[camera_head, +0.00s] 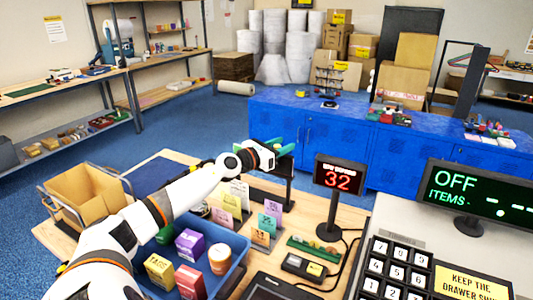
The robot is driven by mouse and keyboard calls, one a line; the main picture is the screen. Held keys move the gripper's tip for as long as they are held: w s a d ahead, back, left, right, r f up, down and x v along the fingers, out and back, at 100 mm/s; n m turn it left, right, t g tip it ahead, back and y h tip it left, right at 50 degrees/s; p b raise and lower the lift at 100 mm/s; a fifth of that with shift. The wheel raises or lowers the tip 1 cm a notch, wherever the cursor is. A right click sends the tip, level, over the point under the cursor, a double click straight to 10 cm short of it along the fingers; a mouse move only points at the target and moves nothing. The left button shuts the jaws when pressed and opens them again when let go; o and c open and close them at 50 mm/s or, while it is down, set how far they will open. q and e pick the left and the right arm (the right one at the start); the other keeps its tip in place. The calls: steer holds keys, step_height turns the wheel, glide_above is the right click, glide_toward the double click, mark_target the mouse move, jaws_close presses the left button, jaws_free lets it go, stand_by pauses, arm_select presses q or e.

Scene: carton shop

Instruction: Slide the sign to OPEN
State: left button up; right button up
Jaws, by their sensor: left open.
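My left arm reaches in from the lower left across the counter. Its left gripper (279,147) is at the top of a dark upright stand (284,182), with green parts showing around it. I cannot tell whether the green belongs to the gripper or to the stand. The jaws are open, and whether they touch anything is unclear. I cannot make out an OPEN sign or its lettering; the gripper may hide it. My right gripper is out of view.
A red "32" display (340,178) stands right of the gripper. A till screen (478,197) reads "OFF ITEMS". A cardboard box (85,192) is at left.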

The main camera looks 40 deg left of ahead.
arm_select(q)
steer(key=s+b, duration=0.1)
steer(key=s, duration=1)
steer(key=shift+a+b, duration=0.25)
steer(key=shift+b, duration=0.1)
stand_by(0.4)
